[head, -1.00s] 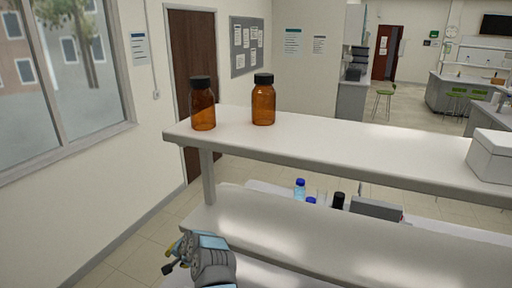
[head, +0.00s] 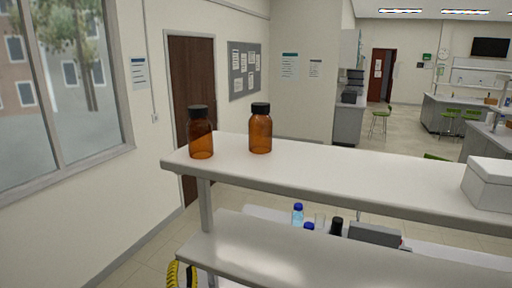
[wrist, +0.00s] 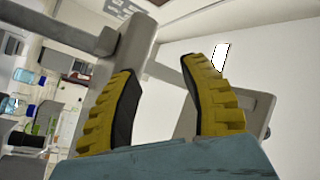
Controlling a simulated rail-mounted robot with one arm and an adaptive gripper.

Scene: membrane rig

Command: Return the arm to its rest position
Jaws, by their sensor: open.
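My gripper (wrist: 160,70) shows in the wrist view with its two yellow ribbed fingers spread apart and nothing between them. In the head view, part of a yellow and black finger shows at the bottom edge, left of the shelf post. The rest of my arm is out of that view. Grey shelf parts (wrist: 135,50) show beyond the fingers in the wrist view; I cannot tell the exact gap.
A two-level white shelf (head: 340,172) fills the middle and right. Two amber bottles (head: 200,135) and a white box (head: 490,183) stand on its top. Blue-capped bottles (head: 298,214) and a grey device (head: 374,234) are behind its lower board. Floor at left is clear.

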